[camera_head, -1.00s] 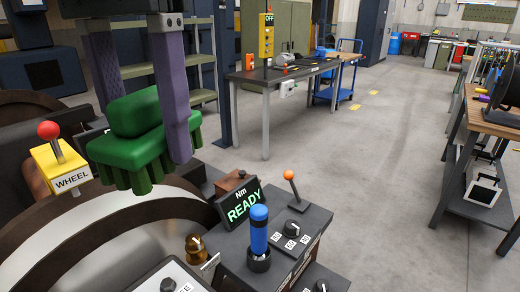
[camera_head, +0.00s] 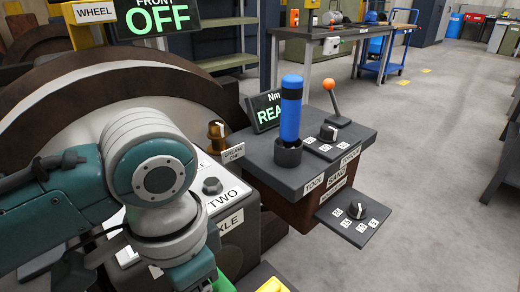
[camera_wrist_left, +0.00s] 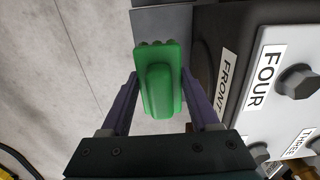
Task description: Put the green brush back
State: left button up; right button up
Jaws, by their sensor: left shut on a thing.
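The green brush (camera_wrist_left: 158,92) is in the left wrist view, between the two purple fingers of my left gripper (camera_wrist_left: 160,78). The fingers are shut on its sides, and its bristles show at the far end. Beyond and below it are a grey plate (camera_wrist_left: 165,20) and the concrete floor. In the head view my teal left arm reaches in from the left, and its gripper is hidden below the bottom edge. A small green patch (camera_head: 223,283) shows there, but I cannot tell if it is the brush. My right gripper is in neither view.
A box with bolts and FRONT and FOUR labels (camera_wrist_left: 266,75) stands right of the brush. In the head view, a console holds a blue-handled tool (camera_head: 290,110) and an orange-knobbed lever (camera_head: 331,92). A yellow object (camera_head: 272,286) shows at the bottom. Open floor lies right.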

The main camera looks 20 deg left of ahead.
pick_arm(q)
notch_tip(320, 180, down, 13)
jog(key=b, duration=0.6)
jog(key=shift+f, duration=0.1)
notch_tip(320, 180, down, 4)
jog(key=b, duration=0.2)
jog(key=shift+f+b, duration=0.1)
jog(key=shift+b, duration=0.3)
jog(key=o, duration=1.2)
